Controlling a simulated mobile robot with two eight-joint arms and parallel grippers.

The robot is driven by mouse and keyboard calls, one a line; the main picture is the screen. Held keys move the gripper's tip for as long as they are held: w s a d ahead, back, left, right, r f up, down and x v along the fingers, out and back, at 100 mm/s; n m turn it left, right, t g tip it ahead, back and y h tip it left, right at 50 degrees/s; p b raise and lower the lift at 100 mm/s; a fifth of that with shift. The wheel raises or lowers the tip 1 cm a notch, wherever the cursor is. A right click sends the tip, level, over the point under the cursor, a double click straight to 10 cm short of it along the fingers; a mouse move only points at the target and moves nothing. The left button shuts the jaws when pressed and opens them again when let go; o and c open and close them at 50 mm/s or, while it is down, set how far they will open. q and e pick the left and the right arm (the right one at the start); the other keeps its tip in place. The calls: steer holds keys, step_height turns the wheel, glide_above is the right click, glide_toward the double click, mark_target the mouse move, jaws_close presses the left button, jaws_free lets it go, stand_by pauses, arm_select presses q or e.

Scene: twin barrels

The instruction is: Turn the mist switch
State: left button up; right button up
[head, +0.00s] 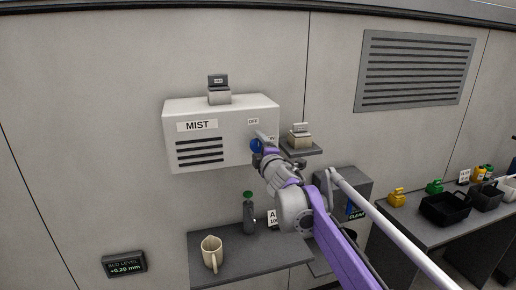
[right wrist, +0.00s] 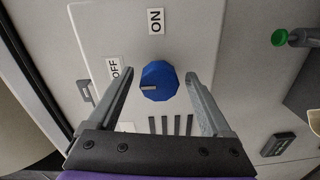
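The white MIST box (head: 190,155) hangs on the wall in the head view. Its blue switch knob (head: 255,145) is partly hidden behind my right gripper (head: 264,140). In the right wrist view the blue knob (right wrist: 159,80) sits between the open fingers of my right gripper (right wrist: 158,75), with a gap on both sides. The knob's pale mark lies on its left side in that view, toward the OFF label (right wrist: 115,68). The ON label (right wrist: 155,21) is above the knob there. My left gripper is not in view.
A small shelf (head: 303,150) with a grey-beige item (head: 299,137) juts out right of the box. Below, a grey table (head: 250,262) holds a beige jug (head: 212,251) and a bottle (head: 248,215). A vent (head: 415,70) is at upper right.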

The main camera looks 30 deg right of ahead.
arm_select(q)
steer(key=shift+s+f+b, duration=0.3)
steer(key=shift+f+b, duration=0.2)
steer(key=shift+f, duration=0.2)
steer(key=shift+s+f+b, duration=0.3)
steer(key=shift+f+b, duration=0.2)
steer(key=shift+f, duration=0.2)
arm_select(e)
steer(key=v, duration=1.1)
steer(key=s+a+f+m+g+y, duration=0.1)
steer(key=s+a+f+m+g, duration=0.3)
steer(key=f, duration=0.8)
steer(key=s+a+f+m+g+y, duration=0.2)
steer(key=s+a+f+m, duration=0.3)
steer(key=s+a+f, duration=0.3)
steer(key=s+a+f+m+g+y, duration=0.1)
steer(key=s+a+f+m+g, duration=0.3)
steer(key=s+f, duration=1)
steer(key=shift+s+a+f+m+g, duration=0.2)
steer(key=shift+a+f+m+g, duration=0.1)
steer(key=shift+a+f+g, duration=0.65)
steer(key=shift+a, duration=0.1)
